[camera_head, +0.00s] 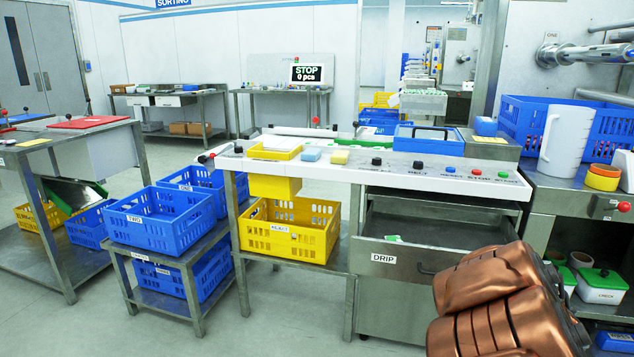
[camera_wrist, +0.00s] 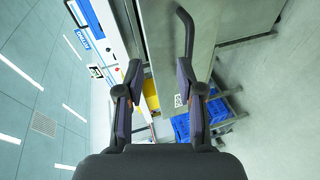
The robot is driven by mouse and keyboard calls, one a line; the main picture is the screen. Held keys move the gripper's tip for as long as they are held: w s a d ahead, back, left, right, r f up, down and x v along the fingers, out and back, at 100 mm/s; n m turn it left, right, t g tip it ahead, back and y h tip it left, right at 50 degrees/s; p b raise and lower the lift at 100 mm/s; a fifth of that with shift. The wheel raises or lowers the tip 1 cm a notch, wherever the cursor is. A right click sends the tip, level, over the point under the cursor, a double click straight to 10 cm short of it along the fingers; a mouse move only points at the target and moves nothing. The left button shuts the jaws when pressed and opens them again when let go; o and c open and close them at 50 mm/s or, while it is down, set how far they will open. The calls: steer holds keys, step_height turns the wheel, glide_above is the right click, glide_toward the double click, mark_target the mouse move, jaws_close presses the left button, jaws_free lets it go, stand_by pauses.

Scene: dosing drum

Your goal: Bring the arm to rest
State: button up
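My gripper (camera_wrist: 158,68) shows in the wrist view with its two dark fingers apart and nothing between the tips. My copper-coloured arm (camera_head: 500,300) fills the lower right of the head view; the gripper itself is hidden there. The steel drawer (camera_head: 385,300) labelled DRIP is pulled out, its inside showing under the white control panel. Its dark handle (camera_head: 424,269) is partly hidden by my arm in the head view. In the wrist view the handle (camera_wrist: 187,28) lies just beyond the right finger; I cannot tell whether they touch.
The control panel (camera_head: 375,166) lies behind the drawer. A yellow crate (camera_head: 290,232) and blue crates (camera_head: 158,222) stand to the left. A white jug (camera_head: 564,140), blue crate (camera_head: 518,112) and white tubs (camera_head: 600,284) are at the right. Floor (camera_head: 290,320) is clear at front left.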

steer(key=s+r+m+g+h+p, duration=0.5)
steer(key=s+r+m+g+p, duration=0.2)
steer(key=s+r+m+p, duration=0.55)
steer(key=s+a+r+m+g+y+p, duration=0.1)
steer(key=s+a+r+g+y+p, duration=0.2)
steer(key=s+a, duration=0.8)
steer(key=s+a+r+m+g+y+p, duration=0.2)
steer(key=s+a+r+g+p, duration=0.5)
steer(key=s, duration=1.1)
steer(key=a+r+y+p, duration=0.1)
steer(key=a+r+p, duration=0.1)
steer(key=a+p, duration=0.1)
steer(key=shift+s+a+y, duration=0.2)
steer(key=shift+a+y, duration=0.1)
steer(key=shift+a, duration=0.3)
